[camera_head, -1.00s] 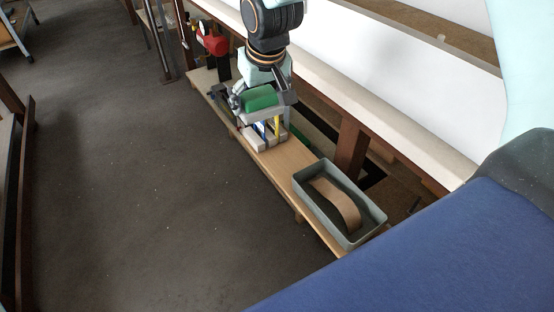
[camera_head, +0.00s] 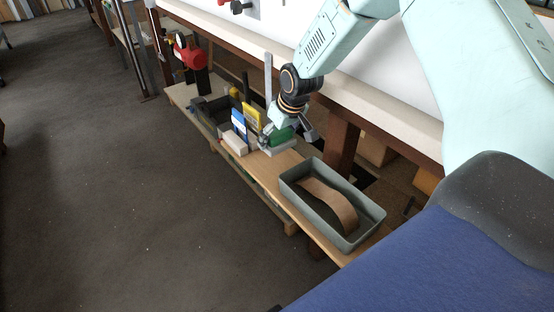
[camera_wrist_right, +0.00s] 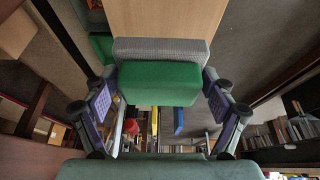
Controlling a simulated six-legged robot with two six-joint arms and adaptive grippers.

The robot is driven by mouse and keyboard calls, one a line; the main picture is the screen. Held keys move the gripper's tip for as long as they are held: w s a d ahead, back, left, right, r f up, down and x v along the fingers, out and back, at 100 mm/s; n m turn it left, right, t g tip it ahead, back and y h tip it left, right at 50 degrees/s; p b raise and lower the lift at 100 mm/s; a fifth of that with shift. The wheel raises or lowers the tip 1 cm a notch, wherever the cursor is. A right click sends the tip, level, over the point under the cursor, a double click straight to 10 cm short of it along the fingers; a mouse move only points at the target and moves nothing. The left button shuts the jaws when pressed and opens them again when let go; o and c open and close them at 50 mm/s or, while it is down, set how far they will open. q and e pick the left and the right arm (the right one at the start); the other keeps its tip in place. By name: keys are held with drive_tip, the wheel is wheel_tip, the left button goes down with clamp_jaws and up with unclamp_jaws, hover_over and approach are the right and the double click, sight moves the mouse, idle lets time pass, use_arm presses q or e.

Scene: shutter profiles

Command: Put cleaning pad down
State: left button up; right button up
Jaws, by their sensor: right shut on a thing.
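The cleaning pad is a green block with a grey layer (camera_wrist_right: 160,84). It shows between the two fingers of my right gripper (camera_wrist_right: 163,100) in the wrist view. In the head view the right gripper (camera_head: 287,136) is low over the wooden shelf board (camera_head: 262,172), shut on the pad (camera_head: 282,136). The pad's grey side faces the board. I cannot tell whether it touches the board. Part of the pad is hidden by the gripper in the head view. My left gripper is not in view.
A grey bin (camera_head: 345,236) with a curved brown piece (camera_head: 330,203) stands right of the pad. Blue (camera_head: 239,122) and yellow (camera_head: 251,116) upright items stand close on its left. A red item (camera_head: 190,52) is farther back. A white-topped bench runs behind; open floor lies left.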

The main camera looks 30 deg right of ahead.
sight(274, 161)
drive_tip(key=shift+w+a+f+b, duration=0.1)
drive_tip(key=shift+f+b, duration=0.05)
drive_tip(key=shift+f, duration=0.4)
drive_tip(key=shift+w+a+f+b, duration=0.1)
drive_tip(key=shift+f+b, duration=0.05)
drive_tip(key=shift+f, duration=0.4)
wheel_tip(274, 161, down, 4)
drive_tip(key=shift+s+f+b, duration=0.1)
drive_tip(key=shift+f+b, duration=0.1)
drive_tip(key=shift+b, duration=1.05)
drive_tip(key=o, duration=1)
drive_tip(key=shift+f, duration=0.15)
drive_tip(key=shift+c, duration=0.2)
